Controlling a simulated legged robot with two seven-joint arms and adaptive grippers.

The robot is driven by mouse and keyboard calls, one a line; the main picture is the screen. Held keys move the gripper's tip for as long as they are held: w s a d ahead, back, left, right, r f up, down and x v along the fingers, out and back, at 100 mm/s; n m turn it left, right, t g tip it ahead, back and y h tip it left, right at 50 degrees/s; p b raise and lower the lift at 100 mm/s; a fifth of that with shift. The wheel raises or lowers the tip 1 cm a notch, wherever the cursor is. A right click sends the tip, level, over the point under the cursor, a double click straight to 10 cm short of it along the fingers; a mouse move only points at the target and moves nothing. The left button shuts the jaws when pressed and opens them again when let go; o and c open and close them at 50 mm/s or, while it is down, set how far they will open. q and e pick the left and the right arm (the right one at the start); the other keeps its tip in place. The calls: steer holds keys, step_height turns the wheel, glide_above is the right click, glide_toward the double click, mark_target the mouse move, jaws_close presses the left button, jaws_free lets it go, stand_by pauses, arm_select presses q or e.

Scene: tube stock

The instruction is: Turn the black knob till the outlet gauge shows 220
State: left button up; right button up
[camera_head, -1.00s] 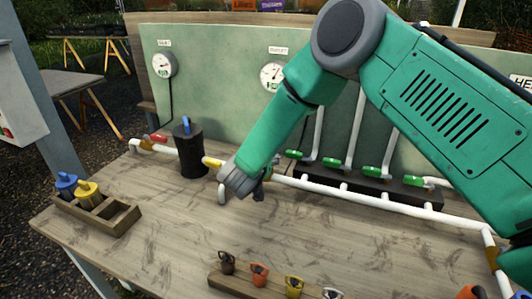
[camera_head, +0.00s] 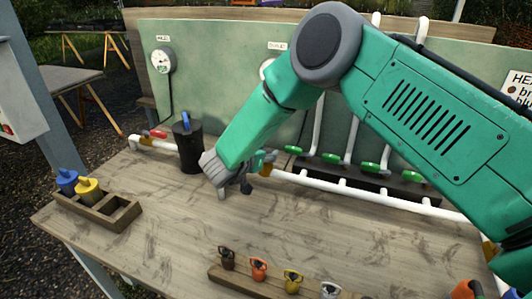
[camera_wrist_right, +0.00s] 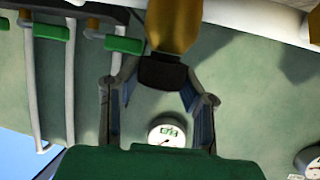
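In the right wrist view the black knob (camera_wrist_right: 162,72) sits on the end of a brass body (camera_wrist_right: 175,24). My right gripper (camera_wrist_right: 160,80) has its fingertips apart, one on each side of the knob; I cannot tell whether they touch it. In the head view my right gripper (camera_head: 246,184) is low over the bench at the pipe, and the knob is hidden behind it. The outlet gauge (camera_wrist_right: 168,131) shows in the wrist view with a small green display, too small to read. In the head view only an edge of it (camera_head: 264,68) shows past my arm. My left gripper is out of view.
A black canister (camera_head: 189,152) stands just left of my right gripper. White pipe with green valve handles (camera_head: 331,158) runs to the right. The inlet gauge (camera_head: 162,60) is on the green panel. A wooden box (camera_head: 112,222) and a tag rack (camera_head: 240,284) lie nearer.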

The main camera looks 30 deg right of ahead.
steer(key=o, duration=0.5)
steer(key=shift+s+a+f, duration=0.2)
steer(key=shift+f, duration=0.25)
steer(key=shift+w+r, duration=0.1)
steer(key=shift+w, duration=0.05)
steer(key=shift+r, duration=0.1)
steer(key=shift+a+r, duration=0.1)
steer(key=v, duration=1.2)
steer(key=shift+w, duration=0.1)
